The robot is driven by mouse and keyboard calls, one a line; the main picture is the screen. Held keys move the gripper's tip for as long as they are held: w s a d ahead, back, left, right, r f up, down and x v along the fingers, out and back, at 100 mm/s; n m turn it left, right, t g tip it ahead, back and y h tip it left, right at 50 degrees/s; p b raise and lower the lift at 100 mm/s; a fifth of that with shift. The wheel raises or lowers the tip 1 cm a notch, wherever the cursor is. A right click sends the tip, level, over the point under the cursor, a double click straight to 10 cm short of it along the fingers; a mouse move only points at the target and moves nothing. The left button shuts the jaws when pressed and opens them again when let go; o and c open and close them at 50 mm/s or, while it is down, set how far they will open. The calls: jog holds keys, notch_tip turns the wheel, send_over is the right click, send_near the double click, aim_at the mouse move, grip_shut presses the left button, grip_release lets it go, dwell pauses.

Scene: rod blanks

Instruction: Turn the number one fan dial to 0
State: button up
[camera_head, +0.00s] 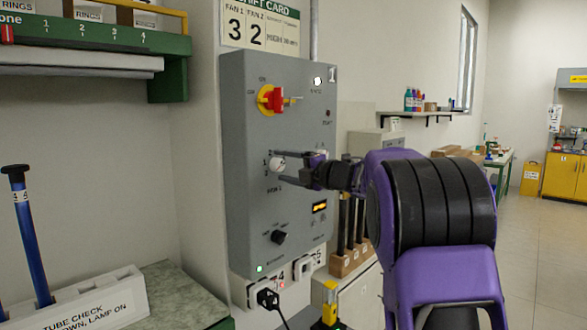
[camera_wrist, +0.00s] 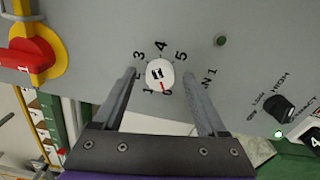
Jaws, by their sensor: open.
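The white FAN 1 dial (camera_head: 277,164) is on the grey control box (camera_head: 245,200), left of my gripper. In the wrist view the white dial (camera_wrist: 160,73) has a ring of numbers around it. Its short red mark points toward the wrist, at or very near the 0, with the 1 just to its left. My gripper (camera_wrist: 159,72) is open, with one finger on each side of the dial and a visible gap on both sides. The fingertips also show beside the dial in the head view (camera_head: 276,168). Fingertip depth relative to the dial is unclear.
A red switch on a yellow plate (camera_head: 270,99) is above the dial, and a black knob (camera_head: 278,237) is below it. A shift card (camera_head: 260,27) hangs above the box. A green-edged shelf (camera_head: 100,38) and a blue rod (camera_head: 30,235) are at left.

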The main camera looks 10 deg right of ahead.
jog(key=v, duration=1.7)
jog(key=shift+s, duration=0.15)
jog(key=shift+r, duration=0.2)
